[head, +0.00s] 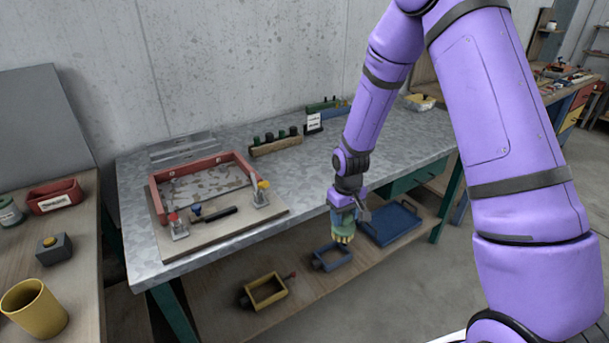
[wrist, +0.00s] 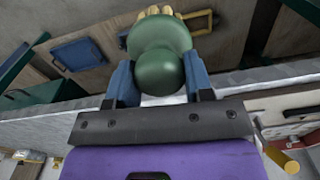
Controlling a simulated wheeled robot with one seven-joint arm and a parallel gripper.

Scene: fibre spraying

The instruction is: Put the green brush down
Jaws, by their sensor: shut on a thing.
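My gripper (head: 345,202) is shut on the green brush (head: 343,222) and holds it in front of the metal-topped bench's (head: 300,190) front edge, above the lower shelf in the picture. The brush's yellow bristles point downward. In the wrist view the round green handle (wrist: 163,62) sits between the two blue fingers of my gripper (wrist: 162,85). The bristles show beyond it at the top. I cannot tell the exact height of the brush above the shelf.
A red frame (head: 158,201) lies on a board at the bench's left. A block with dark pegs (head: 275,147) stands at the back. The lower shelf (head: 225,315) bears a yellow frame (head: 265,304), a blue frame (head: 331,268) and a blue tray (head: 391,238). Bare bench top lies right of the board.

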